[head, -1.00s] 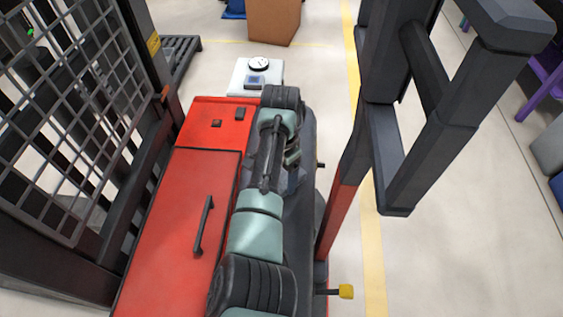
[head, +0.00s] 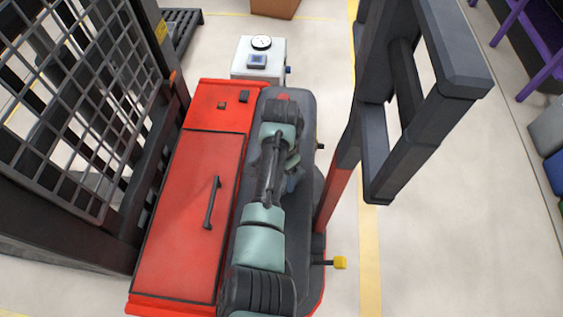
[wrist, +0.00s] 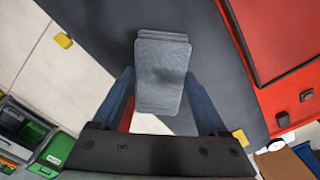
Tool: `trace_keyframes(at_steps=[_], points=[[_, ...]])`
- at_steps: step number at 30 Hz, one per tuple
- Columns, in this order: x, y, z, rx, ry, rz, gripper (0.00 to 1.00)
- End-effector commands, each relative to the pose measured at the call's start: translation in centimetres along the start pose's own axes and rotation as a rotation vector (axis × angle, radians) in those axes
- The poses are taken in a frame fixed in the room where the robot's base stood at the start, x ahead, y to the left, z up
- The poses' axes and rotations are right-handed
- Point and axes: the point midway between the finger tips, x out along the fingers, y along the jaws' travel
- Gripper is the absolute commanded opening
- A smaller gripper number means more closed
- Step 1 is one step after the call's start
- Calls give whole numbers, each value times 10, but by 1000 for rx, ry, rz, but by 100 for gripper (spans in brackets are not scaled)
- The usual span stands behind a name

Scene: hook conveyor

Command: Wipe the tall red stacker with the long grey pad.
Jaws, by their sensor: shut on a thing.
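The red stacker (head: 187,215) fills the middle of the head view, with a flat red cover and a black handle. Its dark mast and mesh guard (head: 75,110) stand at the left. My gripper (wrist: 160,98) is shut on the long grey pad (wrist: 163,62), which sticks out ahead between the blue-grey fingers. In the wrist view the pad appears over the stacker's dark surface (wrist: 95,40), with the red cover (wrist: 275,35) to the right. I cannot tell whether the pad touches it. In the head view my arm hides the pad.
Tall dark uprights with a red base (head: 338,195) rise at the right of the stacker. A yellow knob (head: 340,263) juts out low beside it. A white box with a dial (head: 258,62) stands behind. Pale floor to the right is clear up to a purple rack (head: 530,50).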

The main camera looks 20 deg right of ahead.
Motion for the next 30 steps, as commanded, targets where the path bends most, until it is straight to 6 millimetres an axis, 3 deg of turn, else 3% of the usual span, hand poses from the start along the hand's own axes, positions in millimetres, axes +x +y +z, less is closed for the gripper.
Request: trace_keyframes(at_steps=[14, 30], points=[[-5, 1, 1, 1, 3, -3, 32], [-59, 1, 1, 2, 4, -3, 32]])
